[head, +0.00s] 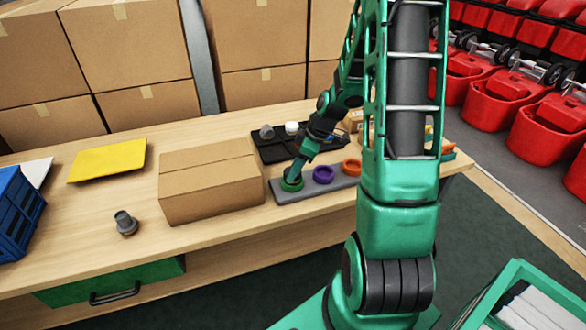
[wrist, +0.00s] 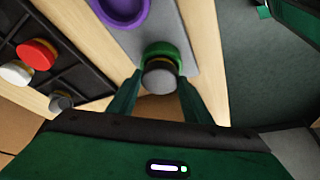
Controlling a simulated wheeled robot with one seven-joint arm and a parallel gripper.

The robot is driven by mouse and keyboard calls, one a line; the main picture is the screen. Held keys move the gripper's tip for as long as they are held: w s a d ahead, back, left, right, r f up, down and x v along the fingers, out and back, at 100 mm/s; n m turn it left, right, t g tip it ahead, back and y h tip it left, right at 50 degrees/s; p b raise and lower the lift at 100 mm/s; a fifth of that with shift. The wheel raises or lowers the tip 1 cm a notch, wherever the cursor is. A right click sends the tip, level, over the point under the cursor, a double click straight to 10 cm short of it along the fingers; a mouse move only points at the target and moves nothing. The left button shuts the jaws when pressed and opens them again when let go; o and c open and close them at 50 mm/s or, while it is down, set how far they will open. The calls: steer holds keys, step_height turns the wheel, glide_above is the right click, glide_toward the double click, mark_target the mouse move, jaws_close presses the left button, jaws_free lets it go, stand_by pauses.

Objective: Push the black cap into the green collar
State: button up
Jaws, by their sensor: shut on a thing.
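The green collar (head: 291,185) is at the left end of a grey board on the table. It also shows in the wrist view (wrist: 166,49). My gripper (head: 296,174) is over the collar in the head view. In the wrist view my gripper (wrist: 159,88) is shut on the black cap (wrist: 160,78), which looks dark grey there with a brownish band. The cap is right at the green collar and overlaps its near side in the wrist view. I cannot tell how deep it sits. In the head view my gripper mostly hides the cap.
The grey board (head: 345,184) also bears a purple collar (head: 323,174) and an orange collar (head: 352,166). A black tray (head: 273,152) with several caps lies behind. A cardboard box (head: 210,185) stands close to the left. A loose grey fitting (head: 125,223) stands farther left.

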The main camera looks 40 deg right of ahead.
steer(key=shift+f, duration=0.55)
steer(key=shift+c, duration=0.4)
stand_by(0.5)
steer(key=o, duration=2)
steer(key=shift+r, duration=3.5)
steer(key=s+a+r+m+g+h, duration=0.1)
steer(key=s+r+m, duration=0.2)
steer(key=s, duration=0.6)
steer(key=s+a+r+m+g, duration=0.1)
steer(key=s+r+m, duration=0.3)
steer(key=s, duration=0.5)
steer(key=s+a+r+m+g+h, duration=0.1)
steer(key=s+r+m, duration=0.3)
steer(key=s+m, duration=0.3)
steer(key=shift+s+a+r+g+h, duration=0.15)
steer(key=shift+s, duration=0.6)
steer(key=shift+s+a+r+g+h, duration=0.1)
steer(key=shift+s+g+h, duration=0.05)
steer(key=shift+s, duration=0.55)
